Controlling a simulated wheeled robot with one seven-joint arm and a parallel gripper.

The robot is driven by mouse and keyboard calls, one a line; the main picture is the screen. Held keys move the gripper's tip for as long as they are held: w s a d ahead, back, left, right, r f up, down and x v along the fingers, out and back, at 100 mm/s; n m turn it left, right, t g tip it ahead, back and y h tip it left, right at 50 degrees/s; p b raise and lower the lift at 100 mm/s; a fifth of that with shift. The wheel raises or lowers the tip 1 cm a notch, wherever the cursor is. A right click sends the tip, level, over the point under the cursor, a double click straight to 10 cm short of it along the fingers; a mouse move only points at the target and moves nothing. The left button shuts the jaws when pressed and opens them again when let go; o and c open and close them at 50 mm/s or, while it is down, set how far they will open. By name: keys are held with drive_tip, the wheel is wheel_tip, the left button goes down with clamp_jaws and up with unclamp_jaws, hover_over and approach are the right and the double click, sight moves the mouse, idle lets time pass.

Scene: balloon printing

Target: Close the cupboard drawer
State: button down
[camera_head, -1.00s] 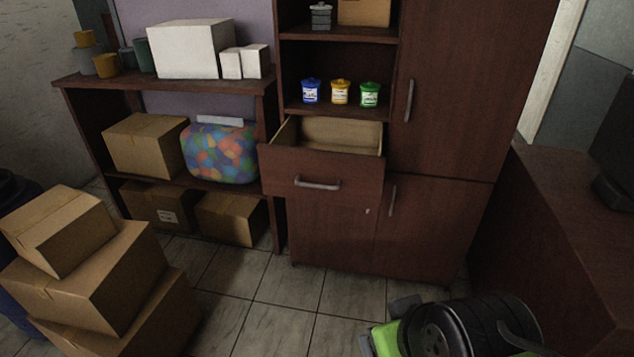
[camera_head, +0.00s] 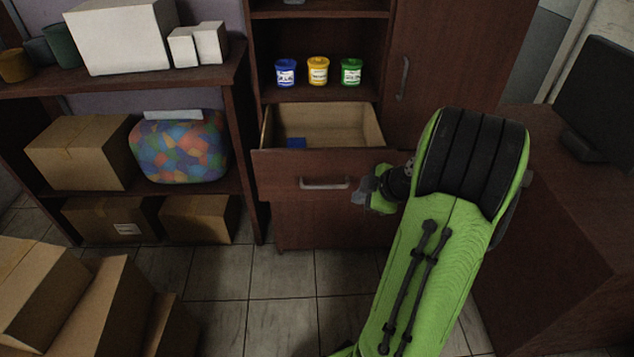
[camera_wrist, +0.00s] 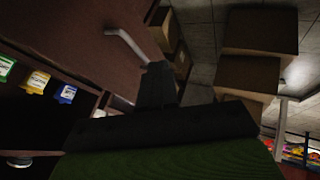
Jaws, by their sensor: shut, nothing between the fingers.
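My green arm hides the cupboard's lower right.
Blue, yellow and green jars (camera_head: 318,70) stand on the shelf above the drawer. A shelf unit (camera_head: 240,85) with boxes is on the left, stacked cartons (camera_head: 95,310) at lower left, a brown desk (camera_head: 545,230) at right. Tiled floor before the cupboard is clear.

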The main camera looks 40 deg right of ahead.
drive_tip(key=w+d+f+b, duration=0.1)
drive_tip(key=w+f+b, duration=0.1)
drive_tip(key=w+f, duration=0.4)
drive_tip(key=w, duration=0.3)
drive_tip(key=shift+w+d+f, duration=0.25)
drive_tip(key=shift+d+f, duration=0.1)
drive_tip(key=shift+f, duration=0.05)
